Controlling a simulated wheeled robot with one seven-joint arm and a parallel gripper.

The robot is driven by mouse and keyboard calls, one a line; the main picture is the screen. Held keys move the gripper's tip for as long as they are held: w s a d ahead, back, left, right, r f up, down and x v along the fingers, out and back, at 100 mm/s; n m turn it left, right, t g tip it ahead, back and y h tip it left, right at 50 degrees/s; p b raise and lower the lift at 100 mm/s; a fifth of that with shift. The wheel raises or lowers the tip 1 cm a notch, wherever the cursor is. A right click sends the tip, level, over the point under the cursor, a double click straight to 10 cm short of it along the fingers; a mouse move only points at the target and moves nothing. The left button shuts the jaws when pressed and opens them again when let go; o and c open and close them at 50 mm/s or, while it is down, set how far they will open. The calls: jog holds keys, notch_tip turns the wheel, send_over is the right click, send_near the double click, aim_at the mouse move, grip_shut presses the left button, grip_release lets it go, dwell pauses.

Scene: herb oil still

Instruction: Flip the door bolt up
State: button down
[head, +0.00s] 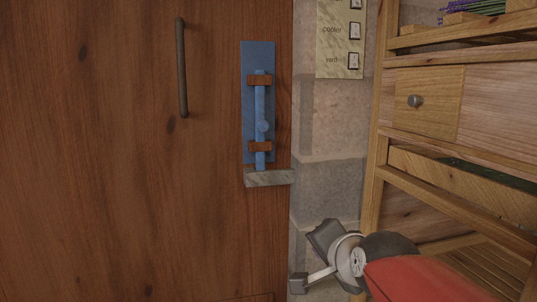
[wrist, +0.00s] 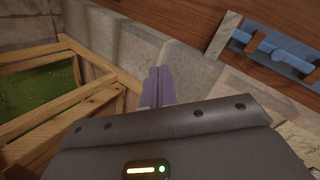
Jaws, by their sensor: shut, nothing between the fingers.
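The door bolt (head: 260,120) is a blue upright rod with a round knob (head: 263,126) on a blue backplate (head: 258,60), near the right edge of the brown wooden door. Two brown brackets hold the rod, and its lower end reaches a grey stone-like block (head: 270,178). The bolt also shows in the wrist view (wrist: 275,48) at the upper right. My gripper (wrist: 158,87) is shut and empty, in front of the stone wall. In the head view my gripper (head: 298,283) is low right of the bolt, apart from it; its fingertips are hard to make out there.
A dark vertical handle (head: 181,68) is on the door (head: 90,150), left of the bolt. A wooden shelf with a drawer (head: 430,102) stands at the right. A switch panel (head: 340,40) hangs on the wall above. The space in front of the bolt is clear.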

aim_at(261, 129)
jog(key=w+a+r+m+t+b, duration=0.2)
jog(key=w+a+r+m+t, duration=0.2)
jog(key=w+m, duration=0.5)
jog(key=w+a+r+m+t+b, duration=0.3)
jog(key=w+a+r+m+t, duration=0.1)
jog(key=w+m, duration=0.5)
jog(key=shift+a+r+m+t+b, duration=0.3)
jog(key=shift+r+m, duration=0.3)
jog(key=shift+m, duration=0.3)
jog(key=shift+w, duration=0.1)
jog(key=w+a+r+p, duration=0.3)
jog(key=w+r+p, duration=0.2)
jog(key=w, duration=0.4)
jog(key=shift+w+r, duration=0.35)
jog(key=shift+d, duration=0.1)
